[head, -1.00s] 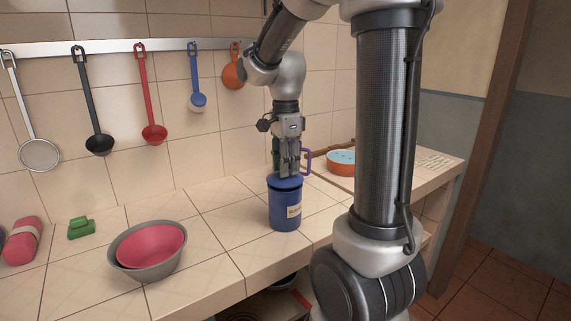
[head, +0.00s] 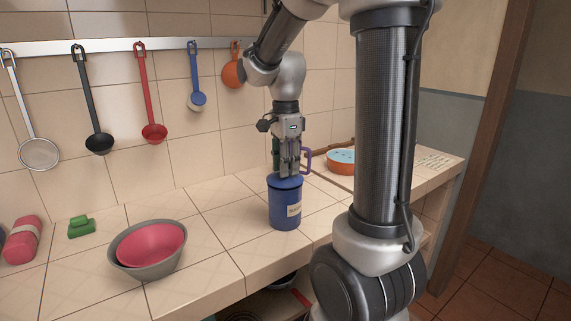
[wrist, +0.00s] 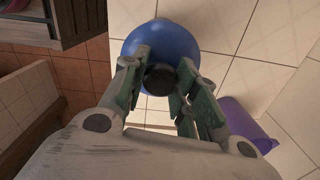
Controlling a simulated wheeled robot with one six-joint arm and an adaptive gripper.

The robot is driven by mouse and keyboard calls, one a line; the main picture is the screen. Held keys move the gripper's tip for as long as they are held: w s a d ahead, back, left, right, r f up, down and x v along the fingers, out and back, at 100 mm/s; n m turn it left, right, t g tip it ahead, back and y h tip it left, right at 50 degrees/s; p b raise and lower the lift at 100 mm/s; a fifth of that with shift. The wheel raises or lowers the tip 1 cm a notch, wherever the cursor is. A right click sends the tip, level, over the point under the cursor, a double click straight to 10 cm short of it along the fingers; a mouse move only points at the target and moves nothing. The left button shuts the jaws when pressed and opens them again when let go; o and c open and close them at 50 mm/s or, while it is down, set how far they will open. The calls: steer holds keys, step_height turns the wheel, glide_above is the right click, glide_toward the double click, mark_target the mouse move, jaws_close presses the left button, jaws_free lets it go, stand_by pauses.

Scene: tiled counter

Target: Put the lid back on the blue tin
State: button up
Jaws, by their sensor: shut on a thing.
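The blue tin (head: 286,208), with a pale label, stands upright on the tiled counter. Its blue lid (head: 285,181) is at the tin's mouth and looks level; I see no clear gap between them in the head view. My gripper (head: 289,173) points straight down above the tin and is shut on the lid's knob. In the wrist view the dark round knob (wrist: 159,79) sits between my fingertips, with the blue lid (wrist: 160,42) below it. The lid hides the tin's mouth in the wrist view.
A purple mug (head: 307,160) stands close behind the tin; it also shows in the wrist view (wrist: 245,122). An orange bowl (head: 341,167) is at the back right. Utensils hang on the wall rail.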

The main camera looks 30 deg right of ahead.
steer(key=o, duration=1)
steer(key=o, duration=0.5)
steer(key=shift+r, duration=0.1)
steer(key=shift+r, duration=3.45)
jaws_close()
